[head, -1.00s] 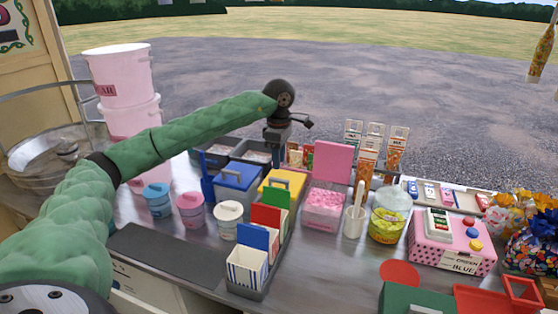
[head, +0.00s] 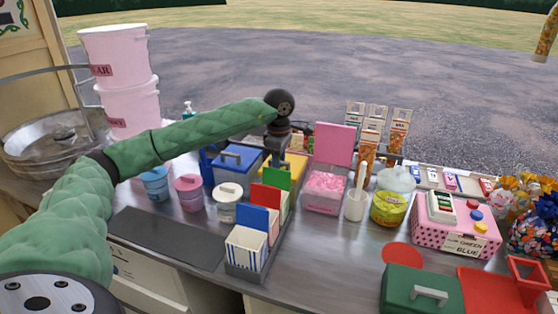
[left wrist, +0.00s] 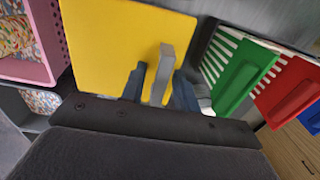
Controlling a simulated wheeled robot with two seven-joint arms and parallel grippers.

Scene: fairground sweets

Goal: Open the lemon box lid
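The lemon box's yellow lid (head: 297,163) lies closed between the blue-lidded box and the open pink box, partly hidden by my left gripper. In the left wrist view the yellow lid (left wrist: 110,45) fills the upper middle, with a grey bar handle (left wrist: 163,65) standing up from it. My left gripper (head: 274,170) points down at the lid. In the left wrist view the two dark fingers of my left gripper (left wrist: 160,90) are apart, one on each side of the handle. I see no clear grip on it. My right gripper is not in view.
A blue-lidded box (head: 236,160) stands left of the lemon box. The pink box (head: 323,192) on its right has its lid upright. A rack of striped card boxes (head: 246,249) stands in front. Tubs, a yellow jar (head: 390,208) and a cash register (head: 455,222) crowd the counter.

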